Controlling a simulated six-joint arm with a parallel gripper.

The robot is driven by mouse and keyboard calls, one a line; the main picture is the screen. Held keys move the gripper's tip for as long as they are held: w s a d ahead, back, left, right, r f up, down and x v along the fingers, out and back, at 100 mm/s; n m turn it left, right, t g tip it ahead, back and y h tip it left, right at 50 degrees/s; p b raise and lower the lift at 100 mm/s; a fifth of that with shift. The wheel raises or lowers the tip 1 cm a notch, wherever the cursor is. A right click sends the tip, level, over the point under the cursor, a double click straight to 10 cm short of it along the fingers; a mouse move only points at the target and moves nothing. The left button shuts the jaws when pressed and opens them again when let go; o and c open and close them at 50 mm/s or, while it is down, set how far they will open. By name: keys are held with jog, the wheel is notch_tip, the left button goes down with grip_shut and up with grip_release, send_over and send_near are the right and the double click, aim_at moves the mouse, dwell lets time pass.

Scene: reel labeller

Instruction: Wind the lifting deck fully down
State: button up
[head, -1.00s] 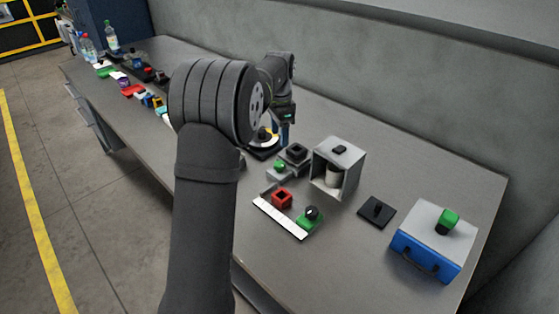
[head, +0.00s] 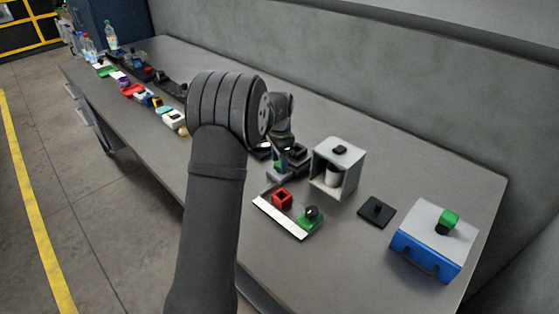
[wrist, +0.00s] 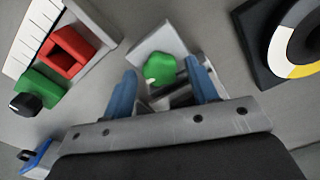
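The lifting deck appears to be the small grey unit with a dark square top (head: 298,153), partly hidden behind my gripper in the head view. Its green knob (wrist: 161,70) sits on a pale grey block (wrist: 158,42) in the wrist view. My gripper (wrist: 165,78) is open, with its two blue fingers apart on either side of the knob as seen from the wrist. I cannot tell whether the fingertips reach down beside the knob. The deck's dark parts show between the fingers, mostly hidden, so its height is unclear.
A white scale strip (head: 280,217) with a red block (head: 282,198) and a green block with a black knob (head: 310,218) lies in front. A grey open-fronted box (head: 338,165) stands close right. A black base with a yellow-white ring (wrist: 298,38) is beside the deck.

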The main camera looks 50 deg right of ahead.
jog(key=c, duration=0.8)
jog(key=shift+n, duration=0.4)
jog(key=n, duration=0.3)
jog(key=shift+n, duration=0.4)
jog(key=n, duration=0.9)
jog(key=shift+n, duration=2.2)
